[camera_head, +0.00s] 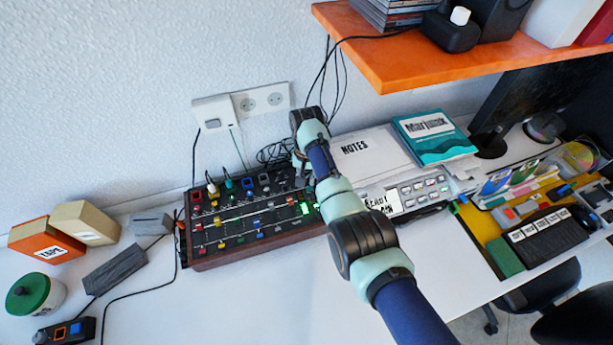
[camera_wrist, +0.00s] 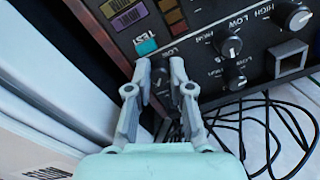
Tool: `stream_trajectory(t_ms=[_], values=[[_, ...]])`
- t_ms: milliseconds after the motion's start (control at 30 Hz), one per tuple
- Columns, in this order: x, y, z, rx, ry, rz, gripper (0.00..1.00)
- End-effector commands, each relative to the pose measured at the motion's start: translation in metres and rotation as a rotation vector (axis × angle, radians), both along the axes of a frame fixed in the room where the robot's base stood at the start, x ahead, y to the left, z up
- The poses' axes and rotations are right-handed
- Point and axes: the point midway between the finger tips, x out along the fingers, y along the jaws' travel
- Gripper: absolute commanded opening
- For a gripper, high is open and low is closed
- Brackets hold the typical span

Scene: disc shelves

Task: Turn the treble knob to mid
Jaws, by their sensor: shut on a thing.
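The mixer-like console (camera_head: 262,248) stands on the desk against the wall, with rows of coloured sliders and knobs along its back. In the wrist view its dark panel (camera_wrist: 205,70) shows labels reading HIGH and LOW. My gripper (camera_wrist: 160,66) is shut on a dark knob (camera_wrist: 160,78) below a teal button (camera_wrist: 147,47). The fingers hide much of this knob, and its pointer is hard to read. I cannot read the word treble anywhere. In the head view my arm reaches over the console's right end, and the fingertips are hidden.
Other knobs with white pointers (camera_wrist: 229,47) sit close beside my gripper. Black cables (camera_wrist: 265,125) lie behind the console. An orange shelf (camera_head: 400,62) overhangs at the upper right. A notes binder (camera_head: 370,152) and a keypad device (camera_head: 418,190) lie right of the console.

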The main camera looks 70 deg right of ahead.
Motion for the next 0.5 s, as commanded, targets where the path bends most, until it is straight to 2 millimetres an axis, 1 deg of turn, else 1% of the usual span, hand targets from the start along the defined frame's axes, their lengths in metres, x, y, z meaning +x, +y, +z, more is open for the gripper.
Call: stream_trajectory(t_ms=[267, 500], values=[[-0.0001, -0.0001, 0.0007, 0.000, 0.000, 0.016, 0.00], [-0.0003, -0.0003, 0.0020, 0.001, 0.000, 0.121, 0.00]])
